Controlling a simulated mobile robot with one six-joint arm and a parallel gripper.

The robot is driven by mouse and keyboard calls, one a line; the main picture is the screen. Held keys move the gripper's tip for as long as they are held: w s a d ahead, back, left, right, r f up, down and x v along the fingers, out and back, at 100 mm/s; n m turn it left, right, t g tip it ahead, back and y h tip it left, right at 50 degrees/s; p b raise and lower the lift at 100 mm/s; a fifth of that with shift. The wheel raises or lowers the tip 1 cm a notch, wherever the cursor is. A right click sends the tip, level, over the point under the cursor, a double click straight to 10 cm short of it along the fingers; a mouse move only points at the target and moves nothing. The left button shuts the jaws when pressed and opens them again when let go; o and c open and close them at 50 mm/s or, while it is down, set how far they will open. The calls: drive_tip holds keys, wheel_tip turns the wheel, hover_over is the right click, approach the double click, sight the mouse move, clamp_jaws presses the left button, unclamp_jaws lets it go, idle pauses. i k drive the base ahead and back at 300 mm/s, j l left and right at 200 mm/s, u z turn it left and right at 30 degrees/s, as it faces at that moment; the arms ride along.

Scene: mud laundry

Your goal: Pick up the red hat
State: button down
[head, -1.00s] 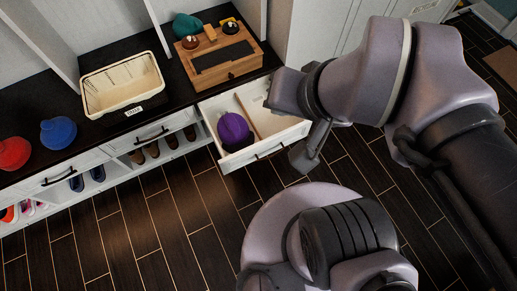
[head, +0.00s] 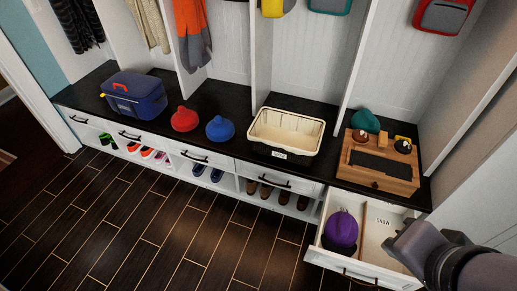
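The red hat (head: 184,119) sits on the dark bench top, left of the middle in the head view. It is a rounded knit shape with a small peak, between a blue bag and a blue hat (head: 220,128). My gripper (head: 408,242) is at the lower right, over or beside the open drawer, far to the right of the red hat. Its fingers cannot be made out clearly, so I cannot tell whether it is open or shut.
The open drawer (head: 352,268) at the lower right holds a purple hat (head: 341,229). On the bench are the blue bag (head: 134,95), a cream basket (head: 268,148), a wooden box (head: 400,180) and a teal hat (head: 365,121). The floor before the bench is clear.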

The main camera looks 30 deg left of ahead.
sight(183, 121)
drive_tip(key=u, duration=1.7)
drive_tip(key=i+u, duration=0.1)
drive_tip(key=i, duration=1.45)
drive_tip(key=i+u, duration=0.15)
drive_tip(key=i, duration=1.45)
